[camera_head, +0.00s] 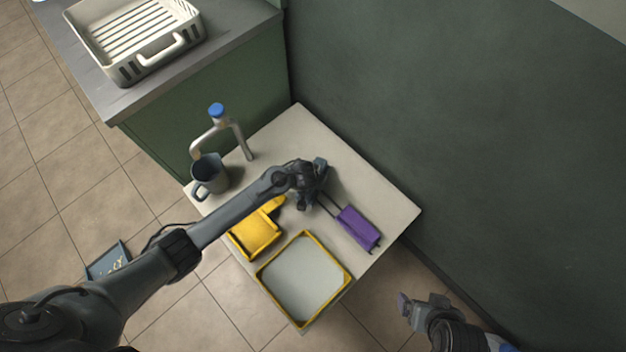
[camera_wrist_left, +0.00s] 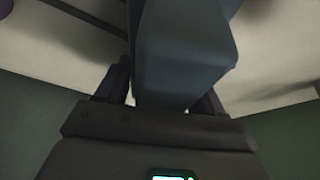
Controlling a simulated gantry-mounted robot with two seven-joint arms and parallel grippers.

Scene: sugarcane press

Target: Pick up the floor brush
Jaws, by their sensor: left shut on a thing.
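My left gripper (camera_head: 312,182) is over the back middle of the small table. In the left wrist view it is shut on a blue-grey block-like piece (camera_wrist_left: 182,50), which looks like a handle. A bit of blue-grey (camera_head: 320,163) shows beside the gripper in the head view. A purple block (camera_head: 358,229) with thin dark rods lies on the table just right of the gripper. The rods run towards the gripper. I cannot tell whether the held piece belongs to it, or which is the floor brush. My right gripper (camera_head: 424,304) is beyond the table's front right, apart from everything.
The table (camera_head: 385,205) also holds a grey mug (camera_head: 210,176), a metal stand with a blue cap (camera_head: 216,110), a yellow dustpan-like piece (camera_head: 255,235) and a yellow-rimmed tray (camera_head: 347,278). A dark wall (camera_head: 450,120) stands behind. A counter (camera_head: 190,60) with a white rack (camera_head: 140,38) is at back left.

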